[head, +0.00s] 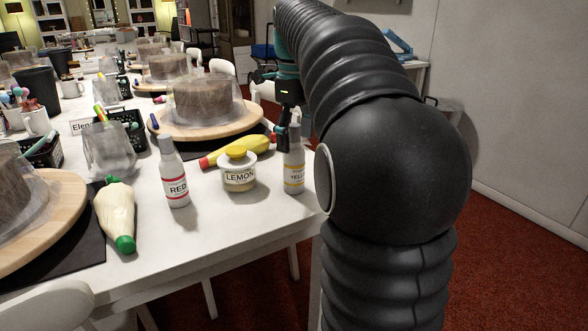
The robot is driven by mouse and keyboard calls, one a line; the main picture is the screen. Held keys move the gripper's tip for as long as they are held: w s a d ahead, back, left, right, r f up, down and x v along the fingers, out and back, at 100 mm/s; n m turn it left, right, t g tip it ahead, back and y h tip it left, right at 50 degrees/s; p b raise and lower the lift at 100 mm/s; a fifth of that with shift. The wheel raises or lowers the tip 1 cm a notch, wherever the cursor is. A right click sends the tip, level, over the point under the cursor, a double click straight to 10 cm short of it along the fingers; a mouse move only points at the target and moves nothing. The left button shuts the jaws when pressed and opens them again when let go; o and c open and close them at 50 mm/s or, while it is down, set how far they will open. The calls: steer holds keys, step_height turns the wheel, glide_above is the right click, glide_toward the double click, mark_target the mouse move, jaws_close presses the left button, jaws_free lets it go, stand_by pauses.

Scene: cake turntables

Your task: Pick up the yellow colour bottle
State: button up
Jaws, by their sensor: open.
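The yellow colour bottle (294,174) stands upright near the table's right edge in the head view. It is pale, with a yellow-banded label partly reading "YELL". My gripper (284,138) is open at the bottle's upper part, with a dark finger along its left side. My arm comes down from above and hides part of the gripper. I cannot tell whether the fingers touch the bottle.
A lemon jar (238,172) stands close left of the bottle, with a yellow piping bag (238,150) behind it. A red bottle (173,176) stands further left. A covered cake on a wooden turntable (190,132) is behind. Bare table lies in front.

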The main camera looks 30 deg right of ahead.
mark_target(294, 154)
steer(key=f, duration=0.4)
steer(key=shift+w+f+b, duration=0.25)
steer(key=shift+b, duration=0.05)
steer(key=c, duration=1.3)
